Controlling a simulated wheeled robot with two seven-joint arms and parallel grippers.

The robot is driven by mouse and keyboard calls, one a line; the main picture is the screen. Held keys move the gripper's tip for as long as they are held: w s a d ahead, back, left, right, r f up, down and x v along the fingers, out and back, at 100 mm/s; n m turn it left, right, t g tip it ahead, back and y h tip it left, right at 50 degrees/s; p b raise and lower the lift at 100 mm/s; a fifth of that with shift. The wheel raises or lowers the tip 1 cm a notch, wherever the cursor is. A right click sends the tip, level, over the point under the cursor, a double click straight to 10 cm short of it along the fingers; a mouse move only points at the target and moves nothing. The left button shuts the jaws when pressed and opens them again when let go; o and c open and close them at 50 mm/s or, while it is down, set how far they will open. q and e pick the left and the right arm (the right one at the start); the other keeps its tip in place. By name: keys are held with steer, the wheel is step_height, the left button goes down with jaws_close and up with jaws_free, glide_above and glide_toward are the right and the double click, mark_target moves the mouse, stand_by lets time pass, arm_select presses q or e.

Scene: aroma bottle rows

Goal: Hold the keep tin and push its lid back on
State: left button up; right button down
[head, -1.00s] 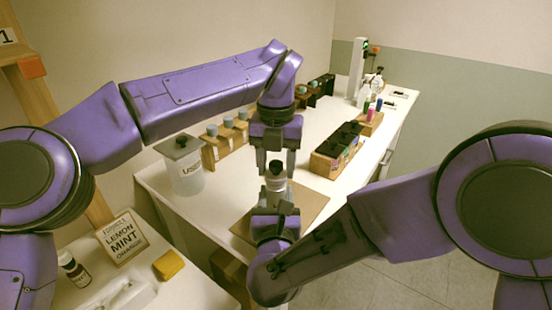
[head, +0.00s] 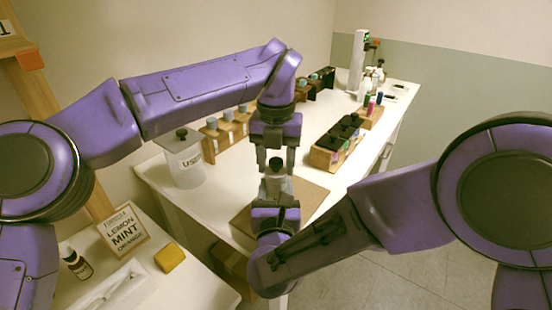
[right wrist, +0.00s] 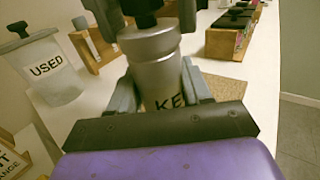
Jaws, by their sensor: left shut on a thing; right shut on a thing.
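The keep tin (right wrist: 165,80) is a silver-grey cylinder with dark letters, of which "KE" shows. It stands upright between the fingers of my right gripper (head: 276,198), which is shut on its lower body. The lid (right wrist: 148,40) is a wider grey cap with a black knob (head: 276,163), and it sits at the top of the tin. My left gripper (head: 276,160) points down from above and is shut on the lid, its fingers on either side of the knob. I cannot tell whether the lid is fully seated.
A brown mat (head: 305,197) lies under the tin. The USED jar (head: 183,160) stands to the left, beside a wooden rack of bottles (head: 222,140). A box with dark compartments (head: 335,150) stands to the right. A LEMON MINT sign (head: 123,233) and yellow block (head: 170,257) are at lower left.

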arm_select(q)
steer(key=shift+f, duration=0.2)
arm_select(e)
steer(key=shift+s+f, duration=0.1)
steer(key=shift+f, duration=0.05)
arm_select(q)
steer(key=o, duration=1.1)
step_height(320, 180, up, 12)
steer(key=shift+s+r, duration=0.1)
arm_select(e)
steer(key=c, duration=0.8)
jaws_free()
steer(key=o, duration=0.4)
